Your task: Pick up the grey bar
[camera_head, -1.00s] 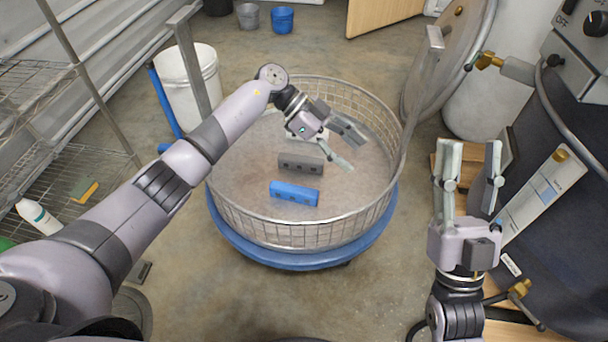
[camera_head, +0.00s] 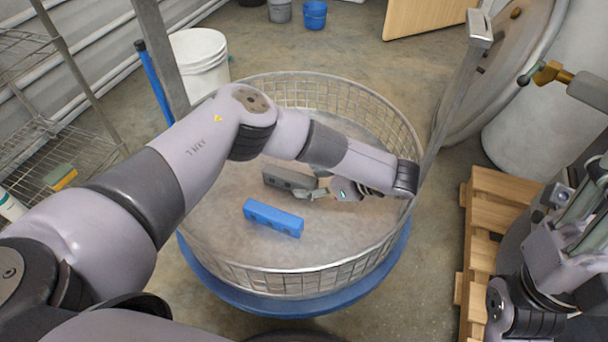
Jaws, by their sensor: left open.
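The grey bar (camera_head: 284,179) lies on the floor of the round wire basket (camera_head: 290,276), near its middle. My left gripper (camera_head: 312,193) is open and low in the basket, at the right end of the grey bar. Its fingers point left toward the bar; my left arm passes above and hides part of the gripper. I cannot tell whether a finger touches the bar. My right gripper (camera_head: 590,192) is at the right edge, partly cut off, with its fingers apart, away from the basket.
A blue bar (camera_head: 273,218) lies in the basket, just in front of the grey bar. The basket stands on a blue round base (camera_head: 262,303) and has upright metal posts. A wooden pallet (camera_head: 483,225) is to the right, a wire shelf (camera_head: 60,150) to the left.

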